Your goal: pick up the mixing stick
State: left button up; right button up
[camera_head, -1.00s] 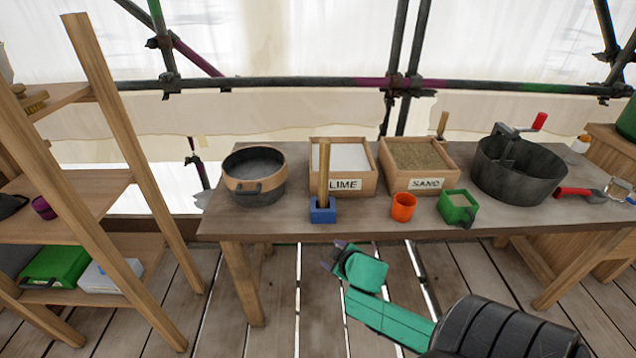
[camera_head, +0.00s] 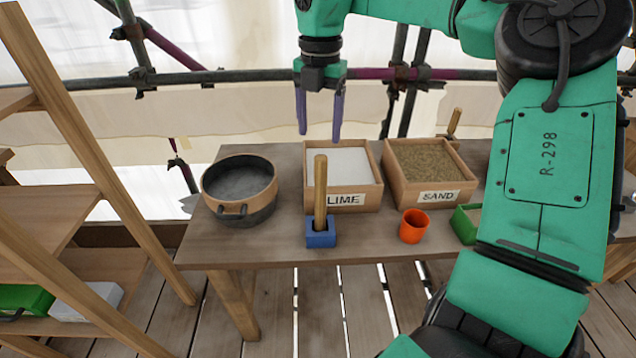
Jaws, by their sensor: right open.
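The mixing stick (camera_head: 320,190), a plain wooden rod, stands upright in a small blue holder (camera_head: 321,238) at the front edge of the table, in front of the lime box. My right gripper (camera_head: 320,130) points downward with its two purple fingers apart and nothing between them. In the picture it is just above the stick's top, with the fingers to either side; how far behind or in front of the stick they are is hard to tell. My left gripper is not in view.
The lime box (camera_head: 370,197) and sand box (camera_head: 408,191) stand behind the stick. A round sieve pot (camera_head: 240,190) is left, an orange cup (camera_head: 413,226) and green container (camera_head: 464,225) right. My right arm hides the table's right part. A shelf stands at left.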

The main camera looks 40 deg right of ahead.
aim_at(320, 183)
jog(key=f, duration=0.3)
jog(key=shift+w+d+f, duration=0.2)
jog(key=shift+d+f, duration=0.15)
jog(key=shift+d, duration=0.05)
jog(key=f, duration=0.1)
jog(key=s+f, duration=0.1)
jog(key=f, duration=0.1)
jog(key=a+f+p, duration=0.1)
jog(key=shift+s+f, duration=0.15)
jog(key=shift+f, duration=0.15)
notch_tip(320, 183, down, 6)
jog(key=shift+d+p, duration=0.15)
jog(key=shift+p, duration=0.7)
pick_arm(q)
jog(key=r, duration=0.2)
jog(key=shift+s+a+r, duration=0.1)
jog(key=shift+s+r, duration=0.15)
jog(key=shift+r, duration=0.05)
pick_arm(e)
jog(key=shift+w, duration=0.2)
grip_shut()
